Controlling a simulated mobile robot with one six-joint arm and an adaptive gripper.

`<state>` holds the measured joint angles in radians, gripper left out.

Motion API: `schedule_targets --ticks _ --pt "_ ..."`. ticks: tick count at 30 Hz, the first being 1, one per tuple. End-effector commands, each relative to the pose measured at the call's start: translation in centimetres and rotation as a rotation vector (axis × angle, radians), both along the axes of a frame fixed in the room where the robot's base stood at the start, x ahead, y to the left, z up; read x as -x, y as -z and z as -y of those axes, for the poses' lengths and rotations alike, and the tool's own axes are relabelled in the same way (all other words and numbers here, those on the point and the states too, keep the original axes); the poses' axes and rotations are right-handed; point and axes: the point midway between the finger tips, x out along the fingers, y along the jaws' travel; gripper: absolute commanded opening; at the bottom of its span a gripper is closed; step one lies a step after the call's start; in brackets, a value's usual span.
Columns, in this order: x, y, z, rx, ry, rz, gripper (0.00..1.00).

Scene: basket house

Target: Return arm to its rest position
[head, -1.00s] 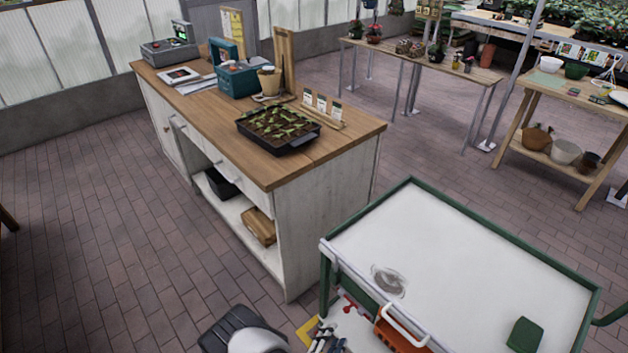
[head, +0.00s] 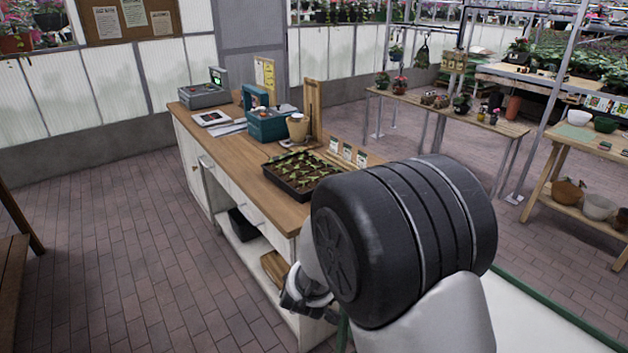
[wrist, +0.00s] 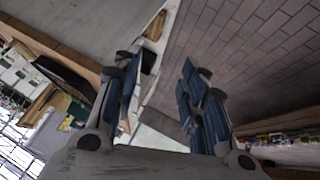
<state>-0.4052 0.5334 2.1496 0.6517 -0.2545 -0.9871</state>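My arm rises large in the front right of the head view and covers part of the wooden-topped bench and most of the white cart. My gripper shows in the wrist view (wrist: 158,100), its two blue-padded fingers spread apart with nothing between them. Beyond the fingers I see the brick floor and the bench's pale side.
The wooden-topped bench (head: 240,155) holds a black seedling tray (head: 300,174), a teal box (head: 268,124) and a grey device (head: 203,95). The green-rimmed white cart (head: 520,315) is at lower right. Brick floor (head: 120,230) at left is clear.

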Motion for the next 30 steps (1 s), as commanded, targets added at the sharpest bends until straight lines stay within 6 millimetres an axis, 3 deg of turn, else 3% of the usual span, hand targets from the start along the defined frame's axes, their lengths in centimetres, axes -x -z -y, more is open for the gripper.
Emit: schedule_targets --ticks 1,6,11,15,21,24,30 --pt "0.5 -3.0 0.6 -0.051 0.018 -0.005 0.39" --pt "4.4 -10.2 3.0 -0.188 0.080 -0.072 0.39" --pt "9.8 -15.4 6.3 -0.261 0.161 -0.140 0.39" --pt "15.5 -18.5 9.7 -0.287 0.262 -0.194 0.39" --pt "23.9 -20.3 14.5 -0.283 0.449 -0.253 0.39" --pt "27.0 -20.4 16.3 -0.273 0.534 -0.269 0.39" --pt "30.0 -20.3 17.9 -0.261 0.624 -0.283 0.39"
